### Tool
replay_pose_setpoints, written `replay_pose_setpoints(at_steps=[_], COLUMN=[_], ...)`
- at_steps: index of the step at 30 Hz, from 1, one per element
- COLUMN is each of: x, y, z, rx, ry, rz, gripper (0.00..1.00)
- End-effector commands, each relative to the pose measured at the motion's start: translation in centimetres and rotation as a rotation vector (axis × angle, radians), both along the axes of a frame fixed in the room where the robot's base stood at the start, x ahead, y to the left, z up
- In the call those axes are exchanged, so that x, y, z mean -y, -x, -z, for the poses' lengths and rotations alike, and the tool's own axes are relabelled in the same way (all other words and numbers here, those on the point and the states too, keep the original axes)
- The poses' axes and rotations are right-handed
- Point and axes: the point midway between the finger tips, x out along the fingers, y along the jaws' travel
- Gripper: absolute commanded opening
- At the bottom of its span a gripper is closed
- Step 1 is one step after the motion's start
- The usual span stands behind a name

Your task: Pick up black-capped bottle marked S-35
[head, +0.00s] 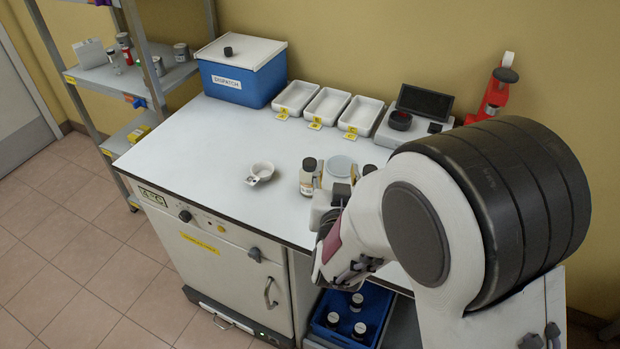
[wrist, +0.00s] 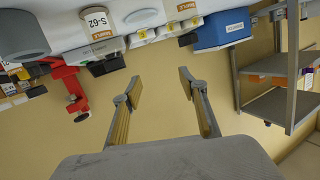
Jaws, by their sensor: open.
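A black-capped bottle (head: 308,178) stands upright on the bench; its label is not legible in the head view. In the wrist view, which is upside down, a bottle label (wrist: 97,22) reads S-62. Several dark-capped bottles (head: 357,301) stand in a blue crate (head: 318,322) below the bench top, their side labels hidden. No S-35 mark is legible in either view. My gripper (wrist: 159,79) is open, with nothing between its fingers. In the head view it is partly hidden by my arm, near the bench's front edge above the crate.
A small white dish (head: 262,170) sits on the bench. Three white trays (head: 327,107), a blue lidded box (head: 241,72) and an instrument with a dark screen (head: 424,103) line the back. A red stand (head: 493,95) is at back right. The bench's left part is clear.

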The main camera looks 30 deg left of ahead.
Motion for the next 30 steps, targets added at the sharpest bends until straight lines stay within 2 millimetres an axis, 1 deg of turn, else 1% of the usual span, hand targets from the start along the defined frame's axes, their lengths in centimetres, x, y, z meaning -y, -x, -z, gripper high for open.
replay_pose_setpoints(at_steps=[1,6,12,18,30], x=[-0.8,-2.6,-4.1,-4.5,-4.6], y=[0.4,1.7,3.0,3.6,3.4], z=[0.8,2.3,3.5,3.8,3.8], rx=[0.017,0.092,0.165,0.196,0.197], ry=[0.005,0.014,0.020,0.023,0.023], rz=[-0.005,-0.010,-0.015,-0.017,-0.017], gripper=[0.43,0.43,0.43,0.43,0.43])
